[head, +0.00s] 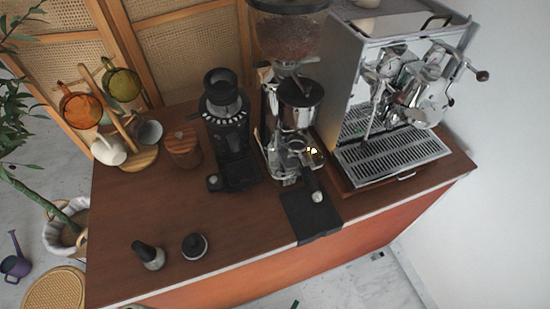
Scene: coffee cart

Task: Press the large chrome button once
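I cannot single out the large chrome button for certain at this size. The tall grinder (299,115) with a bean hopper (290,35) has a chrome body, and small bright parts show on its front. A handle with a round silvery end (317,197) sticks out from its front over a black mat (298,213). The chrome espresso machine (348,75) stands to the right of this grinder, with its group parts (405,85) above a slatted drip tray (392,155). My gripper is not in view.
A black grinder (227,125), a wooden canister (183,148) and a mug stand (125,125) with hanging cups stand on the left. A tamper (148,256) and a small round black tool (195,246) are near the front left. The counter (235,235) is bare between them and the mat.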

